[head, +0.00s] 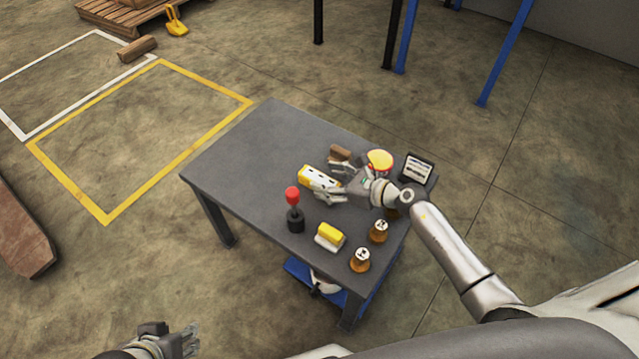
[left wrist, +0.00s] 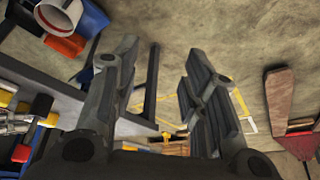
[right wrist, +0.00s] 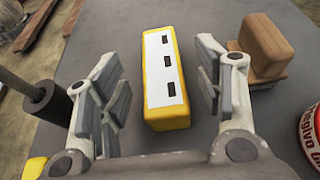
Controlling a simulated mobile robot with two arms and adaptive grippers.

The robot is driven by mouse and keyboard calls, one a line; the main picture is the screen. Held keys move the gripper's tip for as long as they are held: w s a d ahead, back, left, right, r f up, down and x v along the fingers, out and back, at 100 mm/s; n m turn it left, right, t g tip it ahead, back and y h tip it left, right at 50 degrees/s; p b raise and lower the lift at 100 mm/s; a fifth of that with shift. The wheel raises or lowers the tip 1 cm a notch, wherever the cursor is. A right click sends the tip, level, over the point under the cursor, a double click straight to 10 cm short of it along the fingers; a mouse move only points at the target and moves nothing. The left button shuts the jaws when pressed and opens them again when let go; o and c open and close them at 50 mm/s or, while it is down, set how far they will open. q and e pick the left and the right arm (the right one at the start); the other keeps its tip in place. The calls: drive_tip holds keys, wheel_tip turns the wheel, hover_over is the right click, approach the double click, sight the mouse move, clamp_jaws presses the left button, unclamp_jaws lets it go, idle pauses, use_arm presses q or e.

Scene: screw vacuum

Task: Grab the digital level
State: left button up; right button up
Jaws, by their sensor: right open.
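The digital level is a yellow block with a white face and dark slots (head: 318,178), lying on the grey table (head: 250,150). In the right wrist view the level (right wrist: 164,80) lies between the two fingers of my right gripper (right wrist: 160,95), with visible gaps on both sides. My right gripper (head: 336,188) is open at the level in the head view and partly covers its right end. My left gripper (head: 188,340) hangs away from the table at the lower left. In the left wrist view its fingers (left wrist: 165,90) are apart and empty.
A red-knobbed black tool (head: 294,212) stands near the level. A brown-topped block (right wrist: 265,45) lies close to the right finger. A yellow-topped can, a screen, a yellow-white block (head: 330,236) and spools (head: 361,259) crowd the right side. The table's far left is clear.

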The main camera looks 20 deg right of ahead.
sight(319, 178)
drive_tip(key=x, duration=0.3)
drive_tip(key=shift+d+f+b, duration=0.1)
drive_tip(key=shift+f+b, duration=0.05)
drive_tip(key=shift+b, duration=0.2)
drive_tip(key=shift+w+f, duration=0.1)
drive_tip(key=shift+w, duration=0.1)
use_arm(q)
drive_tip(key=w+t, duration=0.1)
drive_tip(key=w+d+r+t, duration=0.1)
drive_tip(key=w, duration=0.1)
drive_tip(key=w+r+t, duration=0.1)
drive_tip(key=w, duration=0.1)
drive_tip(key=shift+w+d+h, duration=0.2)
drive_tip(key=shift+d+h, duration=0.15)
drive_tip(key=shift+h, duration=0.05)
use_arm(e)
drive_tip(key=shift+c, duration=0.4)
drive_tip(key=c, duration=1)
use_arm(q)
drive_tip(key=shift+f, duration=0.1)
use_arm(e)
drive_tip(key=shift+c, duration=0.8)
use_arm(q)
drive_tip(key=shift+s, duration=0.1)
